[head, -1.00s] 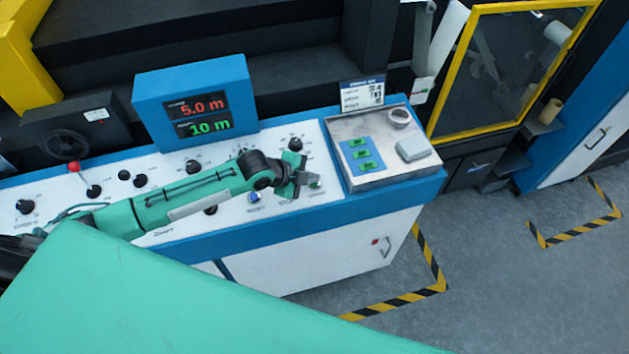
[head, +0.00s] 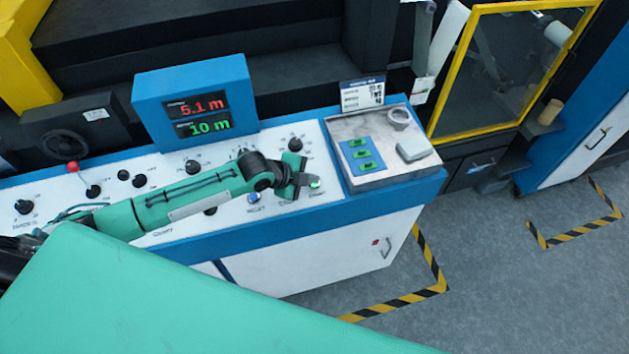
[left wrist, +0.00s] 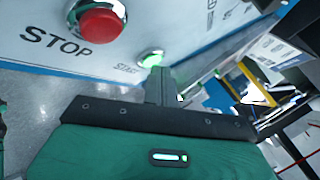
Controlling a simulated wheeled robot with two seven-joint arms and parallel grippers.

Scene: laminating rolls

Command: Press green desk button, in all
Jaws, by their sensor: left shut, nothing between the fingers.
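The green button (head: 315,185) sits on the white sloped panel of the desk, near its right end, and glows bright green. In the left wrist view the green button (left wrist: 151,57) is lit beside the word START, just past my fingertips. My left gripper (head: 302,183) is shut and empty, its tips close beside the button in the head view. Its closed fingers (left wrist: 160,84) point at the button; I cannot tell whether they touch it. A red STOP button (left wrist: 101,22) lies to the left in the left wrist view. My right gripper is not in view.
A blue display box (head: 195,103) reads 5.1 m in red and 10 m in green. A blue button (head: 254,197) and several black knobs share the panel. A grey tray (head: 372,178) with green pieces, a ring and a grey block stands right of the panel.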

